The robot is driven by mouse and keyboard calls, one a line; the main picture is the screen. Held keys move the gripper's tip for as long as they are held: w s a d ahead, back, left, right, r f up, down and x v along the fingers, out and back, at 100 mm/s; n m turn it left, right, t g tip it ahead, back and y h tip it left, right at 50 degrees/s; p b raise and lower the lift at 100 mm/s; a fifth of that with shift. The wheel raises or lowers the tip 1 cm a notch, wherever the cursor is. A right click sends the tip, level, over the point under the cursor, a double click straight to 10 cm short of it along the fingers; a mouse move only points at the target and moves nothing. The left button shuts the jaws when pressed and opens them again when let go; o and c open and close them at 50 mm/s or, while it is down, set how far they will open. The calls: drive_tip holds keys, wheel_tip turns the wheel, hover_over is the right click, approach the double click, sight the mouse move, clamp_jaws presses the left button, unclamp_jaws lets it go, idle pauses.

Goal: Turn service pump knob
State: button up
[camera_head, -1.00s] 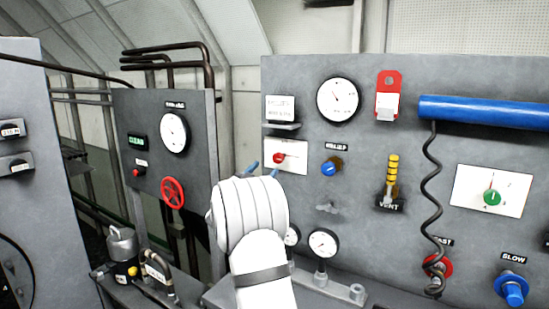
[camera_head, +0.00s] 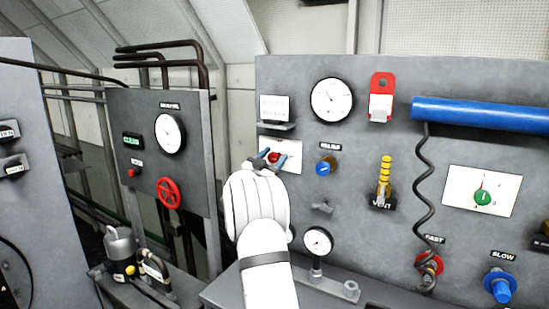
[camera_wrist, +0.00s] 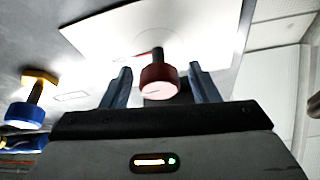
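A red knob (camera_head: 274,157) on a white plate (camera_head: 294,152) sits at the upper left of the grey panel. It also shows in the wrist view as a dark red knob (camera_wrist: 159,79) on a short stem, in front of its white plate (camera_wrist: 190,28). My gripper (camera_head: 265,161) is at this knob, with its two blue fingers apart. In the wrist view my gripper (camera_wrist: 160,82) has one finger on each side of the knob, with a gap on both sides. It is open and holds nothing. No readable label names the service pump.
A blue knob with a yellow base (camera_head: 326,166) is right of the plate, labelled RELIEF. A small shelf (camera_head: 277,126) juts out just above the plate. A gauge (camera_head: 332,100), a red tag (camera_head: 381,97) and a blue cylinder (camera_head: 480,114) are farther right.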

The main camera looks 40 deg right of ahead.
drive_tip(key=c, duration=0.9)
drive_tip(key=shift+n, duration=0.4)
drive_tip(key=n+t+b, duration=0.1)
drive_tip(key=n, duration=0.2)
drive_tip(key=n+t+y+b, duration=0.1)
drive_tip(key=n+t, duration=0.1)
drive_tip(key=n, duration=0.1)
drive_tip(key=shift+t+y, duration=0.3)
drive_tip(key=n+t+y, duration=0.1)
drive_tip(key=n, duration=0.2)
drive_tip(key=n+t+y, duration=0.1)
drive_tip(key=n, duration=0.2)
drive_tip(key=shift+n, duration=0.4)
drive_tip(key=n+y, duration=0.1)
drive_tip(key=n, duration=0.1)
drive_tip(key=n+t+y+p, duration=0.1)
drive_tip(key=n, duration=0.2)
drive_tip(key=shift+w+r+n+y+p, duration=0.1)
drive_tip(key=shift+r+n+y+p, duration=0.1)
drive_tip(key=shift+n+y+p, duration=0.1)
drive_tip(key=n+y+p, duration=0.1)
drive_tip(key=n+p, duration=0.1)
drive_tip(key=n, duration=0.1)
drive_tip(key=shift+f+n+y+p, duration=0.15)
drive_tip(key=shift+n+y+p, duration=0.25)
drive_tip(key=shift+n+p, duration=0.2)
drive_tip(key=shift+f, duration=0.1)
